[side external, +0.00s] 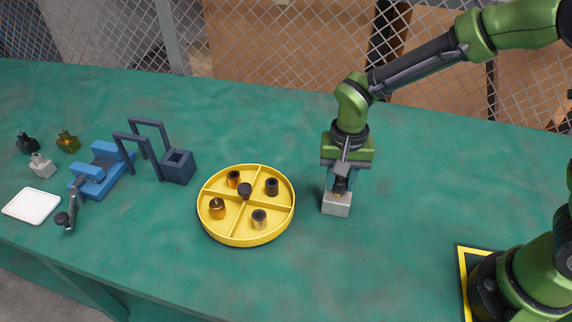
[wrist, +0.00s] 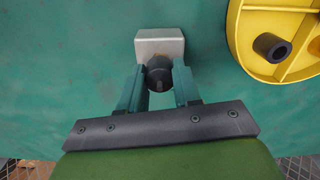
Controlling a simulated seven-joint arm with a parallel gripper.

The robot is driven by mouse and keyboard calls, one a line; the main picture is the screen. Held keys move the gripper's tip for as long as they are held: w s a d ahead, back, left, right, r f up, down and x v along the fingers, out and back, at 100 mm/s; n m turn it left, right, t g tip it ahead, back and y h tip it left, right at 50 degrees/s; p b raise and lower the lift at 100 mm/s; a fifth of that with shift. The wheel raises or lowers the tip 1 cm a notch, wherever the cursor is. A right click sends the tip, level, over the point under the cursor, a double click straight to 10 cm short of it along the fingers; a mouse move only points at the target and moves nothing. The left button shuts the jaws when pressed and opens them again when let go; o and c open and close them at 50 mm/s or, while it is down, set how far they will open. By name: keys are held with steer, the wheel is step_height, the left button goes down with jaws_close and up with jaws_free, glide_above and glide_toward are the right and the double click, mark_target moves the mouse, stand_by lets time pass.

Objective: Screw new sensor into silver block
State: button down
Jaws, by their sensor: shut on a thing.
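The silver block (side external: 337,206) stands on the green table, right of the yellow tray; it also shows at the top middle of the wrist view (wrist: 159,41). My gripper (side external: 341,183) is right above the block, pointing down. In the wrist view my gripper (wrist: 159,83) has its two teal fingers closed around a dark round sensor (wrist: 158,73). The sensor sits at the block's near edge in that view and overlaps it. Its lower end is hidden, so I cannot tell how deep it sits in the block.
The round yellow tray (side external: 246,238) has divided compartments with several small dark and orange cylinders. Left of it are a dark box with a handle frame (side external: 177,167), a blue vise-like fixture (side external: 103,170), small fittings (side external: 42,166) and a white plate (side external: 32,206). Table right of the block is clear.

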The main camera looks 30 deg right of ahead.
mark_target(341, 179)
steer(key=m, duration=0.6)
steer(key=shift+f, duration=0.1)
steer(key=m, duration=0.4)
steer(key=c, duration=1.1)
jaws_free()
steer(key=shift+m, duration=0.4)
steer(key=o, duration=0.4)
steer(key=shift+c, duration=0.4)
steer(key=shift+r, duration=3.6)
